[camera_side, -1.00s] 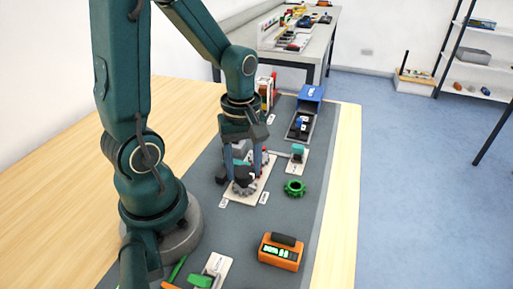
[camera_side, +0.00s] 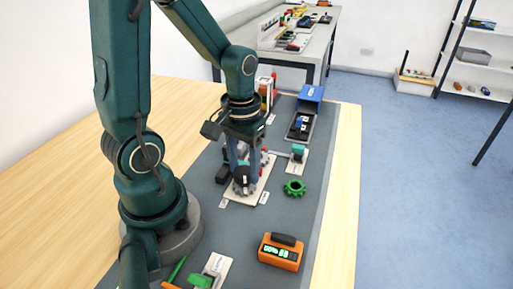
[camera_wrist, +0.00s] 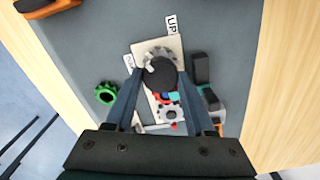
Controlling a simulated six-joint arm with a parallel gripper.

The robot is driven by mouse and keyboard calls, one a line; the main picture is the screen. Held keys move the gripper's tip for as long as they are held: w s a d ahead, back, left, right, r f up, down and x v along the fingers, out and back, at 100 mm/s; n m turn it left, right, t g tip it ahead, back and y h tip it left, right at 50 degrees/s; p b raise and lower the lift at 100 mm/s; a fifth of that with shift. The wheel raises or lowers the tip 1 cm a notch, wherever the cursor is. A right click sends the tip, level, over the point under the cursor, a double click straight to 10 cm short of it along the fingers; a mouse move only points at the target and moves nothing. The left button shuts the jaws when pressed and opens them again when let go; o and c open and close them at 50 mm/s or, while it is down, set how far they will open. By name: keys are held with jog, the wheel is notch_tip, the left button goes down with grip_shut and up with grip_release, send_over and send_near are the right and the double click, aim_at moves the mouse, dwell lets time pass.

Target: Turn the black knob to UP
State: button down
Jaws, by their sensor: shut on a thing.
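My gripper (camera_wrist: 159,82) is shut on the knob, one finger on each side. A light pointer mark (camera_wrist: 151,67) shows at the knob's left side, roughly toward the left label (camera_wrist: 128,61), which is hard to read. The UP label (camera_wrist: 171,24) lies beyond the knob, at the top right of the plate. In the side view my gripper (camera_side: 241,184) points down over the near end of the plate (camera_side: 257,191), and its fingers partly hide the knob.
A green gear (camera_side: 294,188) lies right of the plate. An orange device with a lit display (camera_side: 280,252) stands nearer the front. A teal-topped part (camera_side: 298,150), a blue box (camera_side: 311,94) and a dark tray (camera_side: 300,126) stand farther back. The mat is clear around the gear.

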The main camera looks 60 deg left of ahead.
aim_at(244, 171)
jog(key=m, duration=0.5)
jog(key=shift+m, duration=0.3)
jog(key=m, duration=0.5)
jog(key=shift+m, duration=0.3)
jog(key=shift+c, duration=1.3)
grip_release()
jog(key=shift+r, duration=2.6)
